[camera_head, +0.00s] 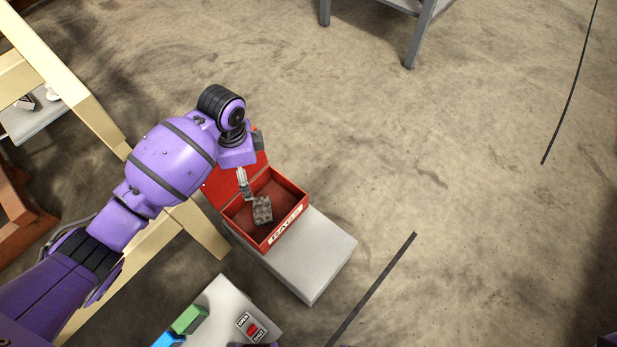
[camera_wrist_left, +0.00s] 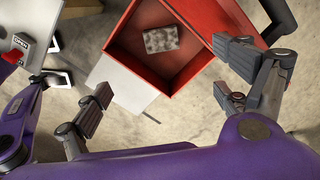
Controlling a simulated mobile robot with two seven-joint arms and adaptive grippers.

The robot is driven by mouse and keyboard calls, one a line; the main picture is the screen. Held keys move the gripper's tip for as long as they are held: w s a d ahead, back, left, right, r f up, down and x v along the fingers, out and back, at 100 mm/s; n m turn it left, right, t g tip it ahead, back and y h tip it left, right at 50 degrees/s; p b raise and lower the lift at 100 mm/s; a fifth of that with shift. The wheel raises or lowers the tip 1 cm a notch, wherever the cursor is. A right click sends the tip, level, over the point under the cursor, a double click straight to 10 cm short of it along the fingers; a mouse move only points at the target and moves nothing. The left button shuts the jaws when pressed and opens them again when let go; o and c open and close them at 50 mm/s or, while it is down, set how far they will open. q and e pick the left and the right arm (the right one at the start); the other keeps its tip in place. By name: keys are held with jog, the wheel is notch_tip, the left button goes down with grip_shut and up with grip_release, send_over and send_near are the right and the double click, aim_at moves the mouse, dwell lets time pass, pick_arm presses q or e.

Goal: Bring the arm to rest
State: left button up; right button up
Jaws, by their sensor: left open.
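My left arm (camera_head: 175,160) reaches in from the left in the head view. A grey mottled rag block (camera_head: 262,210) lies inside the box, apart from the fingers. It also shows in the left wrist view (camera_wrist_left: 161,39).
The red box stands on a light grey stand (camera_head: 315,258). A pale yellow frame (camera_head: 75,90) is at left. The floor to the right is mostly open.

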pick_arm(q)
jog(key=shift+r, duration=0.95)
